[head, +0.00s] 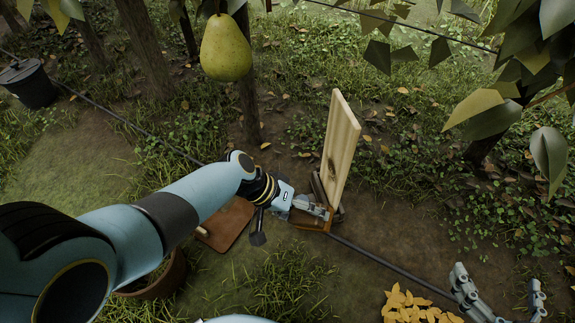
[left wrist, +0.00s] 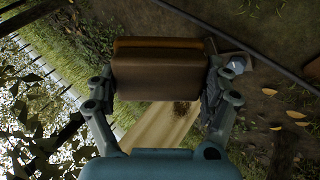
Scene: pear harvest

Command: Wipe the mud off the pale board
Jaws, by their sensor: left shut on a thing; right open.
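The pale board (head: 342,140) stands upright, slightly tilted, right of the middle in the head view. A dark mud patch (head: 331,169) is on its face, low down. In the left wrist view the board (left wrist: 150,132) lies beyond the held block, and the mud (left wrist: 181,107) shows just past the block's edge. My left gripper (head: 322,212) is at the board's lower left, shut on a brown block with an orange-brown band (left wrist: 160,78). I cannot tell whether the block touches the board. My right gripper (head: 507,303) is open and empty at the bottom right.
A pear (head: 226,48) hangs at the top, with leaves at upper right. A brown flat piece (head: 230,222) and a pot (head: 160,283) lie near my left arm. A dark line crosses the ground. Yellow leaves (head: 415,308) lie at the bottom. A dark bucket (head: 29,88) stands far left.

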